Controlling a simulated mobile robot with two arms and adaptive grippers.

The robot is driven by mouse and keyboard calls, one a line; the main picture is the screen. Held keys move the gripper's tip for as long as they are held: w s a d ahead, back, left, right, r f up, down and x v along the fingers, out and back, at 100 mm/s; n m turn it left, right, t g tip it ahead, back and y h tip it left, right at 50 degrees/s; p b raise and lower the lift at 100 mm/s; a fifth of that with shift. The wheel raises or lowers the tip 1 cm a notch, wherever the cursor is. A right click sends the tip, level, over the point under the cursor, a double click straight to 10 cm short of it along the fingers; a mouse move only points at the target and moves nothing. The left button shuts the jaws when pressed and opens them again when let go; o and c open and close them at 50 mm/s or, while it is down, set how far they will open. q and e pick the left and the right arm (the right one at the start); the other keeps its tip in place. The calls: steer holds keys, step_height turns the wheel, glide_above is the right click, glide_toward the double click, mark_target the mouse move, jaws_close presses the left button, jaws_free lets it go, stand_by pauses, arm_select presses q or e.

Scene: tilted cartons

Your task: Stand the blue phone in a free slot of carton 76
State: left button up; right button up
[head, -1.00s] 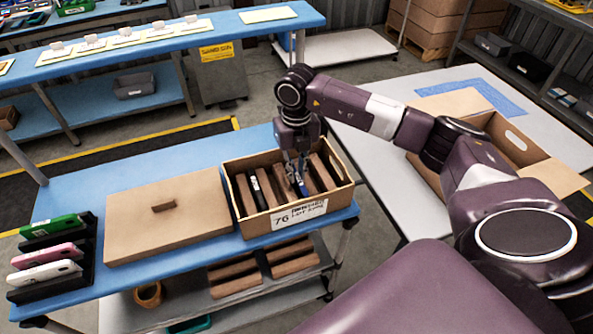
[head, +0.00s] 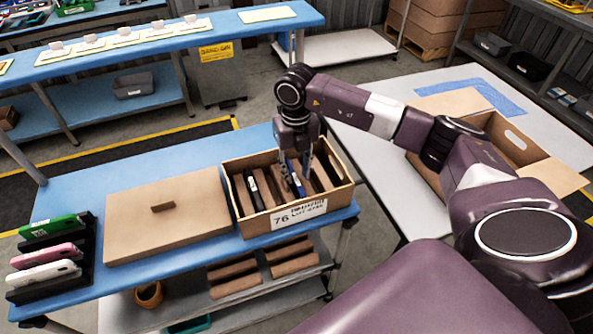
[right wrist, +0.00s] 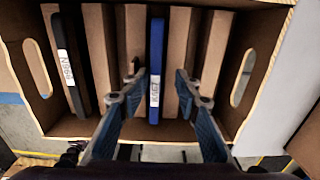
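The blue phone (head: 298,186) stands on edge in a slot between brown dividers of carton 76 (head: 262,224). In the right wrist view the blue phone (right wrist: 156,62) has a white label on its edge. My right gripper (head: 297,172) reaches down into the carton over the phone. In the right wrist view its fingertips (right wrist: 158,78) are apart, one on each side of the phone, with gaps between. A black phone (head: 255,192) stands in a slot further left; it also shows in the right wrist view (right wrist: 68,65). My left gripper is not in view.
A flat brown lid (head: 165,225) lies left of the carton on the blue bench. Green (head: 53,226), pink (head: 45,255) and white (head: 45,274) phones sit in a black rack at far left. An open carton (head: 515,140) stands on the right table.

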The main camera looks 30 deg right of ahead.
step_height(320, 180, up, 12)
stand_by(0.4)
steer(key=shift+r, duration=0.1)
step_height(320, 180, up, 7)
steer(key=p, duration=0.5)
stand_by(0.6)
